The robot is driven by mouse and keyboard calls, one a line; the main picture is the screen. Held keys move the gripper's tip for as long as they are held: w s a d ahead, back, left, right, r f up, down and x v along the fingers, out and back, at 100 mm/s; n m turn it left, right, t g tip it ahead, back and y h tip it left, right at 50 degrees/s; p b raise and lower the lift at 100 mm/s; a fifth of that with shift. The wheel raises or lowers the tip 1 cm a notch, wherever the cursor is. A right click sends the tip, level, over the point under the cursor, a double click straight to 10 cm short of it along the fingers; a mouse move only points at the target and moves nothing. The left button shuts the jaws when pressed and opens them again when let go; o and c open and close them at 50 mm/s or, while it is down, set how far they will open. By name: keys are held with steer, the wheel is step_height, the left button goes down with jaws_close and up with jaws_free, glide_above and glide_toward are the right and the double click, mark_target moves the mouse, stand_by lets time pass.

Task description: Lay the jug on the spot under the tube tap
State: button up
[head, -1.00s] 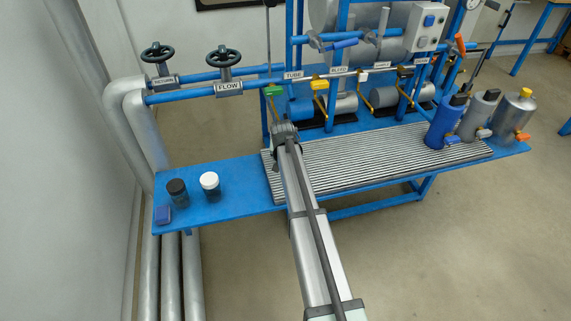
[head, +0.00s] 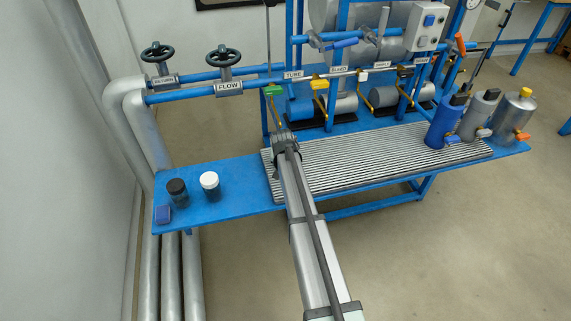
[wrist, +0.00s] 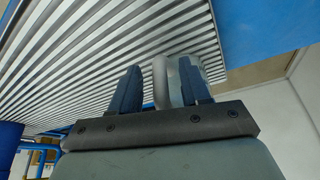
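In the wrist view a pale grey curved handle, which looks like the jug's (wrist: 160,88), stands between my two dark blue fingers. Gaps show beside it, so my gripper (wrist: 160,66) looks open around it. A grey rounded body is partly hidden behind the right finger. In the head view my gripper (head: 285,138) is at the left end of the ribbed grating, and I cannot make out the jug there. The green-handled tube tap (head: 272,90) hangs under the TUBE label, above and beyond my gripper. The spot under it is hard to make out.
The ribbed grating (head: 390,158) is clear to the right of my arm, up to a blue can (head: 440,125), a grey can (head: 480,112) and a silver can (head: 514,117). A dark jar (head: 178,194) and a white-lidded jar (head: 210,187) stand on the blue shelf at left.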

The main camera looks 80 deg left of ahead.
steer(key=v, duration=1.2)
steer(key=shift+d, duration=0.1)
